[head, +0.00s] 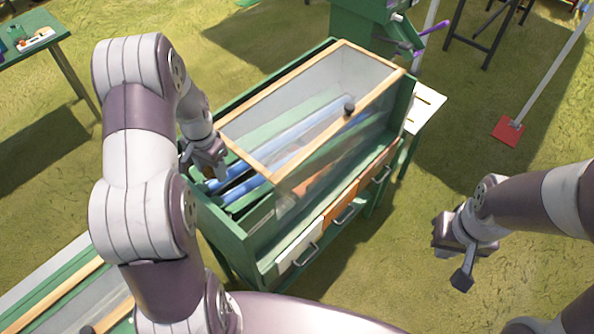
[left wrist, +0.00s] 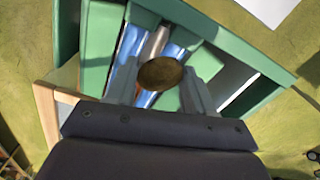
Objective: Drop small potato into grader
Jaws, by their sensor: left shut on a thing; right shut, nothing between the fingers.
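The grader (head: 262,240) is a green box on legs in the middle of the head view. It has blue rollers (head: 240,178) inside, a clear wood-framed lid and drawers in front. My left gripper (head: 207,165) is over its open left end. In the left wrist view, the left gripper (left wrist: 160,85) is shut on a small brown potato (left wrist: 160,73), held above the blue and grey rollers (left wrist: 133,42). The potato cannot be made out in the head view. My right gripper (head: 453,258) is shut and empty, over the grass to the right of the grader.
A green table (head: 30,45) with small items stands at the far left. Another green and wood frame (head: 70,285) is at the lower left. A green machine (head: 365,25) is behind the grader. A post on a red base (head: 508,131) stands at right.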

